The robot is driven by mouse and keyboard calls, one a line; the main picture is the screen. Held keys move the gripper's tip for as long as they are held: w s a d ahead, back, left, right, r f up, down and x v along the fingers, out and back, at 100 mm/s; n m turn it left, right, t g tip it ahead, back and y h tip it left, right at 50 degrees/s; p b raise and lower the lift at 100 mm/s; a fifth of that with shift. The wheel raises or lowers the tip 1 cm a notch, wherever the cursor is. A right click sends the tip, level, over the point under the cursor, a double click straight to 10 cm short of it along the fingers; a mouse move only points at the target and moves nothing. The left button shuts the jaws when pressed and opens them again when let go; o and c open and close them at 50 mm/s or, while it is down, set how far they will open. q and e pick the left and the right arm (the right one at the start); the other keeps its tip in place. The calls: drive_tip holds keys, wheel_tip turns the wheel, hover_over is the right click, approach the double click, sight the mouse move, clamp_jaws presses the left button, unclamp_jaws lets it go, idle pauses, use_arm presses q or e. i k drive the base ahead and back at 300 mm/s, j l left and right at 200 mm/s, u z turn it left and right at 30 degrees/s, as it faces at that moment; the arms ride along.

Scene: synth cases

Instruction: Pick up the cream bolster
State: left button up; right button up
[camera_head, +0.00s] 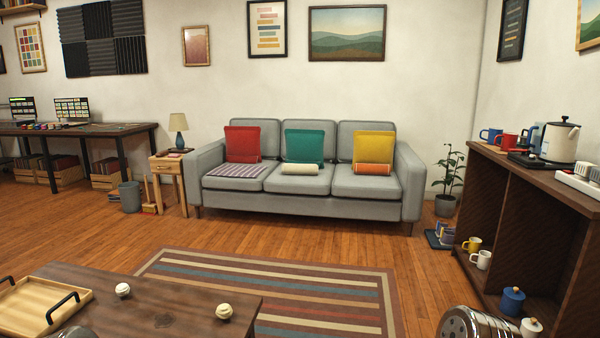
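The cream bolster (300,169) is a short pale roll lying on the middle seat of the grey sofa (349,184). It lies in front of a teal cushion (304,146) that leans on the backrest. An orange bolster (372,169) of similar shape lies on the right seat in front of a yellow cushion (374,145). The cream bolster is in plain view and nothing holds it. Neither of my grippers shows in the head view, so I cannot see their state.
A dark wooden table (180,305) with a tray (38,303) stands in front at the left. A striped rug (290,291) covers the floor between it and the sofa. A dark shelf unit (540,172) with a kettle and mugs stands at the right. A side table (167,166) stands left of the sofa.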

sight(286, 168)
drive_tip(key=i+l+z, duration=0.25)
drive_tip(key=i+l, duration=0.15)
drive_tip(key=i+l+z, duration=0.25)
drive_tip(key=i+l, duration=0.2)
drive_tip(key=i+l+u, duration=0.1)
drive_tip(key=i, duration=0.45)
drive_tip(key=i+l, duration=0.1)
drive_tip(key=i, duration=0.4)
drive_tip(key=i+l+u, duration=0.15)
drive_tip(key=i, duration=0.4)
drive_tip(key=i+l, duration=0.15)
drive_tip(key=i, duration=0.35)
drive_tip(key=i+j+u, duration=0.1)
drive_tip(key=i+u, duration=0.2)
drive_tip(key=i, duration=0.3)
drive_tip(key=i+u, duration=0.3)
drive_tip(key=i, duration=0.35)
drive_tip(key=l, duration=0.05)
